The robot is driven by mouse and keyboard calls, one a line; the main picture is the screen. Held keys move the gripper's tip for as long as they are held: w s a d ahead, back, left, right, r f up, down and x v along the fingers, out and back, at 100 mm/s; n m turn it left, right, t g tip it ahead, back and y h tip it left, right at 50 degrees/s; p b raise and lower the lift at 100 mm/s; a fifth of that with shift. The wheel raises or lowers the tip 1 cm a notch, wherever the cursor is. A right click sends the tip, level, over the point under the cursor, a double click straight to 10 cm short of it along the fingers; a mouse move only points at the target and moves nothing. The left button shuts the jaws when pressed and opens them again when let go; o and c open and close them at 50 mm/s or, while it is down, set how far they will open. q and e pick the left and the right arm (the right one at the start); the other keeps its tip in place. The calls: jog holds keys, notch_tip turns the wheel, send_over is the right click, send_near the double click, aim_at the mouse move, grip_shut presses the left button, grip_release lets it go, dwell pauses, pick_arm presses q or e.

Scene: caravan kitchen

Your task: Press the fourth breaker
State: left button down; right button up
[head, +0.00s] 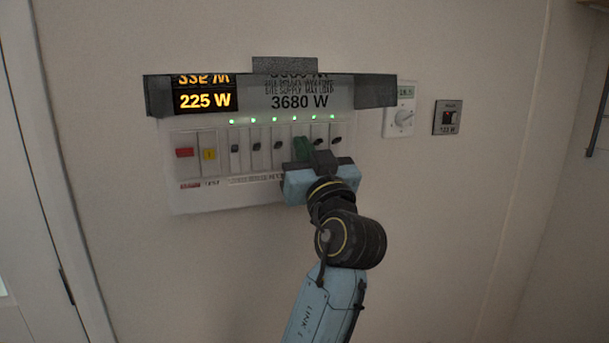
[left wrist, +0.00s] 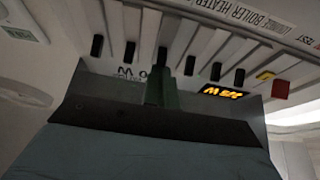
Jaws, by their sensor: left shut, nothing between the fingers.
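The breaker panel (head: 220,196) is on the wall, with a row of dark breaker switches. Counting from the left after the red and yellow switches, the fourth breaker is hidden behind my gripper in the head view. It shows in the left wrist view as a dark switch (left wrist: 162,57) in the middle of the row. My left gripper (head: 302,149) is shut, with green fingers and nothing between them. In the left wrist view its fingertips (left wrist: 162,80) line up with that switch, very close to it. I cannot tell if they touch.
A red switch (head: 185,153) and a yellow switch (head: 209,154) sit at the panel's left. A dark hood (head: 375,91) juts out above, around a display (head: 205,100) reading 225 W. Green lights glow above the breakers. A dial (head: 403,119) is to the right.

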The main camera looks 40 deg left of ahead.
pick_arm(q)
jog(key=shift+f+b, duration=0.2)
jog(key=shift+b, duration=0.3)
jog(key=shift+r, duration=0.15)
jog(key=shift+d, duration=0.15)
jog(key=b+v, duration=0.3)
jog(key=v, duration=1)
jog(key=shift+f+b, duration=0.3)
jog(key=shift+f, duration=0.15)
pick_arm(e)
jog(key=d+f, duration=0.5)
jog(key=shift+f+h, duration=0.25)
jog(key=shift+h, duration=0.15)
jog(key=shift+w+a, duration=0.2)
jog(key=shift+a, duration=0.15)
